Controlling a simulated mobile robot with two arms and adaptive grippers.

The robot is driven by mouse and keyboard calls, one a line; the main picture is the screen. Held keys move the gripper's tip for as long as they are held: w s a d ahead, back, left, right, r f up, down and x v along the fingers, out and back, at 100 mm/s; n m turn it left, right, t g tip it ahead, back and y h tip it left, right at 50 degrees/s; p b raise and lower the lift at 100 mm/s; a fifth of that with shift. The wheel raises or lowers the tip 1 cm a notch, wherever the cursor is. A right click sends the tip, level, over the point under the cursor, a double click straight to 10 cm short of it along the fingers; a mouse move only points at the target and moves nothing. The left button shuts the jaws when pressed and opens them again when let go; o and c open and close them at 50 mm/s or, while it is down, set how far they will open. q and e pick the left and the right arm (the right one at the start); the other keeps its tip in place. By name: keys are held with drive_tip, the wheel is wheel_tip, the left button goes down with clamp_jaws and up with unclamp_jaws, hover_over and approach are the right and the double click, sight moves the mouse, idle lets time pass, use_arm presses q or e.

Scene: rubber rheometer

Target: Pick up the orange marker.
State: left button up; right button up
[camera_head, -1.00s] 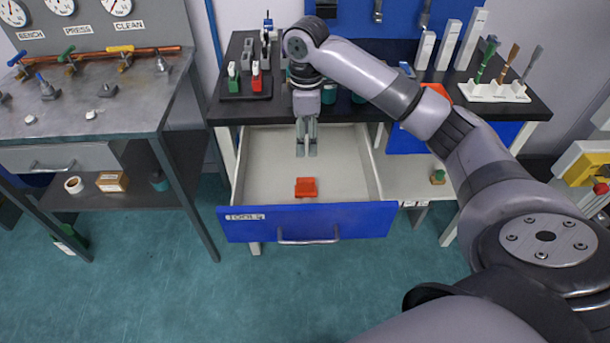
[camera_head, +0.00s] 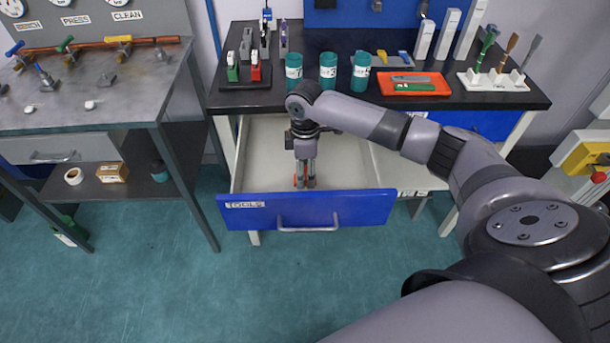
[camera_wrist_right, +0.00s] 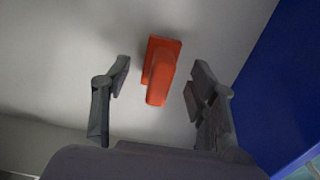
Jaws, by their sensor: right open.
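The orange marker (camera_wrist_right: 159,73) is a red-orange block with a raised part, lying on the pale floor of the open drawer. In the head view the marker (camera_head: 297,180) is mostly hidden behind my right gripper (camera_head: 305,183), which reaches down into the drawer (camera_head: 343,150). In the right wrist view my right gripper (camera_wrist_right: 158,92) is open, with one finger on each side of the marker. Gaps show between both fingers and the marker. My left gripper is not in view.
The drawer's blue front panel (camera_head: 360,209) stands close in front of the right gripper. Above it, the black bench top (camera_head: 455,100) holds teal cups (camera_head: 328,70), an orange-red tray (camera_head: 385,90) and a white rack (camera_head: 490,82). A grey metal bench (camera_head: 110,90) stands left.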

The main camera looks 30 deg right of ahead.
sight(305, 167)
wheel_tip(305, 167, down, 2)
drive_tip(key=shift+c, duration=1.4)
clamp_jaws()
drive_tip(key=shift+r, duration=0.1)
wheel_tip(305, 167, up, 20)
drive_tip(key=shift+p, duration=0.45)
